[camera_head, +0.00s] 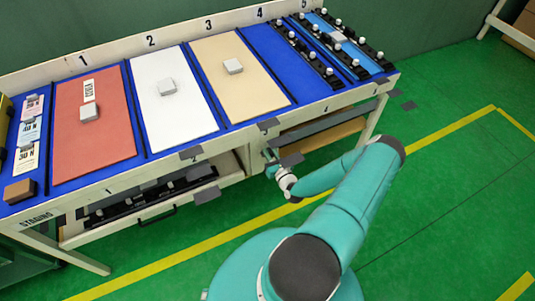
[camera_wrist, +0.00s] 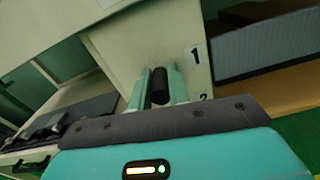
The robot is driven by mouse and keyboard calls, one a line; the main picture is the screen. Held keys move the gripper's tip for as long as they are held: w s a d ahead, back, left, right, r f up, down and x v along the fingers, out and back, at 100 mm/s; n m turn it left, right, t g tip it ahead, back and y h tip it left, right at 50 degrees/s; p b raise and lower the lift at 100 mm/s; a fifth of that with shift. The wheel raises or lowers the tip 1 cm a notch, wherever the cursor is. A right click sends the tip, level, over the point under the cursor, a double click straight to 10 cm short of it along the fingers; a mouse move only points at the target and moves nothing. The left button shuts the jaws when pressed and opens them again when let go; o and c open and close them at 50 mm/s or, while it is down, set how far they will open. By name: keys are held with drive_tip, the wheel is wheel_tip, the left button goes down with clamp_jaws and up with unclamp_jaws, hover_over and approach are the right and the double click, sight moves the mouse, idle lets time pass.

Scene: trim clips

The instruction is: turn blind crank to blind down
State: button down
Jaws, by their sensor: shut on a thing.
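My gripper (camera_wrist: 159,92) is shut on a short black cylindrical knob (camera_wrist: 159,84) in the wrist view, with one pale teal finger on each side. The knob stands in front of the bench's cream upright panel and looks like the crank's handle; the rest of the crank is hidden. In the head view my gripper (camera_head: 270,160) is at the bench's front, beside the open bay; the knob cannot be made out there. A dark grey ribbed panel (camera_wrist: 270,45), possibly the blind, crosses the bay's upper part right of the knob. It also shows in the head view (camera_head: 318,122).
The bench top holds red, white and tan panels (camera_head: 215,95) with small grey blocks, and black clip rails (camera_head: 305,55) at the right. A lower left bay (camera_head: 150,195) holds dark parts. Small dark plates (camera_head: 206,195) show near the front edge.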

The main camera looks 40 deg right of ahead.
drive_tip(key=shift+s+d+f+m, duration=0.15)
drive_tip(key=shift+d+m, duration=0.15)
drive_tip(key=shift+m, duration=0.45)
drive_tip(key=shift+s+d+f+m, duration=0.15)
drive_tip(key=shift+d+m, duration=0.1)
drive_tip(key=shift+m, duration=0.5)
drive_tip(key=shift+d+f+m, duration=0.1)
drive_tip(key=shift+d+m, duration=0.05)
drive_tip(key=shift+m, duration=0.25)
drive_tip(key=shift+f+m, duration=0.1)
drive_tip(key=shift+m, duration=0.2)
drive_tip(key=c, duration=1.3)
unclamp_jaws()
drive_tip(key=shift+w, duration=0.1)
